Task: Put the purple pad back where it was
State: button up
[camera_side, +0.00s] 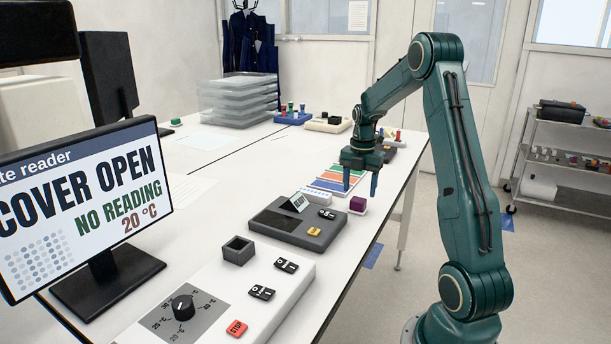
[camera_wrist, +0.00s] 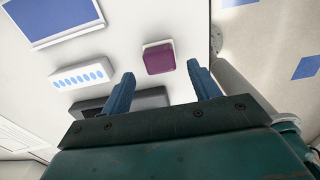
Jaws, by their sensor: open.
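The purple pad (camera_side: 357,204) is a small block near the right edge of the white bench. In the wrist view the purple pad (camera_wrist: 159,60) has a pale border along its upper side; I cannot tell if this is a base under it. My gripper (camera_side: 360,186) hangs fingers-down just above the pad, open and empty. In the wrist view my gripper (camera_wrist: 161,74) has its fingers apart, with the pad beyond and between the tips, not held.
A dark grey device (camera_side: 283,229), an open grey box (camera_side: 238,250) and a white control panel (camera_side: 258,296) stand nearer. The monitor (camera_side: 82,205) reads "COVER OPEN, NO READING, 20 °C".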

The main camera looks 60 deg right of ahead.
aim_at(357, 200)
notch_tip(357, 200, up, 7)
jog(key=shift+r, duration=0.15)
dwell(0.7)
jog(key=s+a+r+m+t+h, duration=0.1)
jog(key=a+r+m, duration=0.3)
jog(key=a, duration=0.6)
jog(key=a+r+m+t, duration=0.1)
jog(key=a+r+m, duration=0.3)
jog(key=a, duration=0.7)
jog(key=s+a+f+m+t+y, duration=0.1)
jog(key=s+a+m+t, duration=0.2)
jog(key=s+a+m, duration=0.7)
jog(key=s+a, duration=0.1)
jog(key=a, duration=0.3)
jog(key=shift+s+f+t, duration=0.3)
jog(key=shift+s+f, duration=0.05)
jog(key=shift+f, duration=0.05)
